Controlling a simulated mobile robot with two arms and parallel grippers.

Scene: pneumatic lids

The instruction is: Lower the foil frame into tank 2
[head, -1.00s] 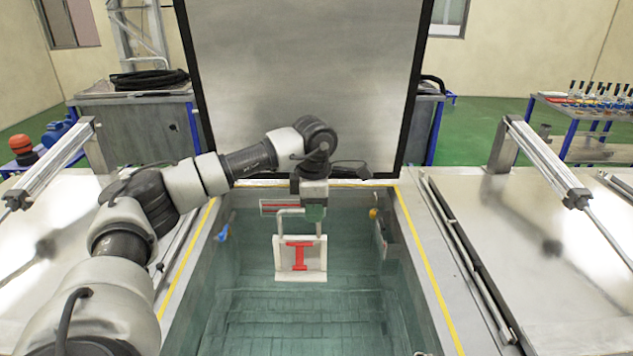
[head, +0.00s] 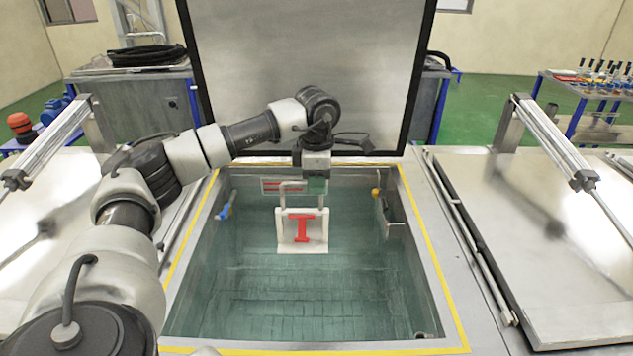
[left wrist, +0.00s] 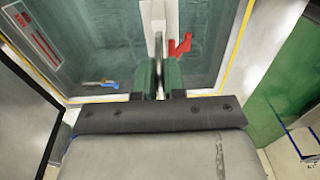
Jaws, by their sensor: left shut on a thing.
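My left gripper (head: 315,187) is shut on the frame's handle from above. In the left wrist view the green fingers of my left gripper (left wrist: 159,75) close around the thin handle, with the white frame (left wrist: 172,20) and red piece beyond. Whether the frame's lower edge touches the liquid cannot be told. My right gripper is out of view.
The tank's lid (head: 310,75) stands raised behind the opening. A blue fitting (head: 224,211) is on the left wall; an orange knob (head: 376,192) and a bracket are on the right. Shut metal lids (head: 560,240) with pneumatic cylinders flank the tank. The front of the tank is clear.

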